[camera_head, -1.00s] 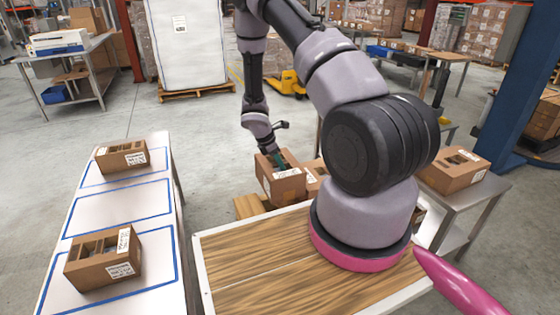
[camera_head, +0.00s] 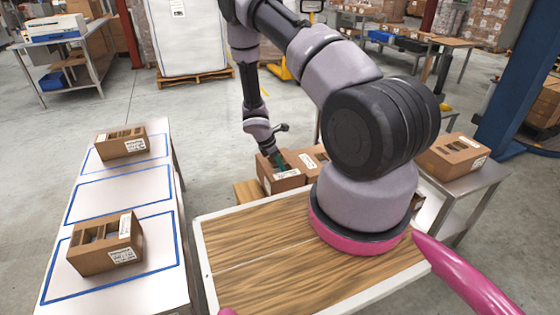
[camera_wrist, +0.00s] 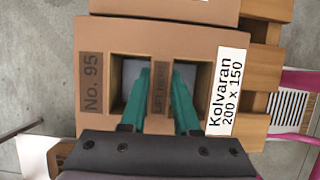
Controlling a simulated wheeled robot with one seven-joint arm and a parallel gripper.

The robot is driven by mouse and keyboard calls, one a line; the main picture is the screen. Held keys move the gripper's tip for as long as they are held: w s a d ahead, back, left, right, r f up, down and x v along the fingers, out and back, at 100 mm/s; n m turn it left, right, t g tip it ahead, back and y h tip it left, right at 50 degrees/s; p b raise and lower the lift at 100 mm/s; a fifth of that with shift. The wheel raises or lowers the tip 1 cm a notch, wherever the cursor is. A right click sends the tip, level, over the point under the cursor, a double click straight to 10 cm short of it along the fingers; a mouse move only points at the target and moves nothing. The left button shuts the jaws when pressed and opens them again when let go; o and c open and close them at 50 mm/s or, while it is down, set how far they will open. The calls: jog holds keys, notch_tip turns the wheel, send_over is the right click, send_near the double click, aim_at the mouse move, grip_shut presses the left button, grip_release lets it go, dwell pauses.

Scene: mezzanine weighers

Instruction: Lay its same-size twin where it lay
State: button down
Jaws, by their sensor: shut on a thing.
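My gripper (camera_wrist: 160,105) is shut on the middle bar, marked "LIFT HERE", of a brown cardboard box (camera_wrist: 205,38). Its teal fingers reach into the openings on both sides of the bar. The box has a dark "No. 95" patch and a white label reading "Kolvaran 200 x 150". In the head view the held box (camera_head: 283,183) is at a wooden pallet (camera_head: 247,192), beside another box (camera_head: 303,161); whether it rests or hangs is unclear. On the white table (camera_head: 65,290), the far blue outline holds a box (camera_head: 122,145), the near one a box (camera_head: 106,250); the middle outline (camera_head: 118,195) is empty.
A wood-topped surface (camera_head: 260,270) is in front, with my arm above it. Another box (camera_head: 453,155) stands on a metal table at right, near a blue column (camera_head: 515,85). Open floor (camera_head: 205,135) lies between the white table and the pallet.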

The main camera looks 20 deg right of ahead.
jog(key=shift+f, duration=1)
jog(key=shift+f, duration=0.2)
jog(key=c, duration=0.6)
grip_release()
jog(key=shift+o, duration=0.2)
jog(key=v, duration=1)
jog(key=shift+a+r, duration=0.15)
jog(key=shift+r, duration=0.2)
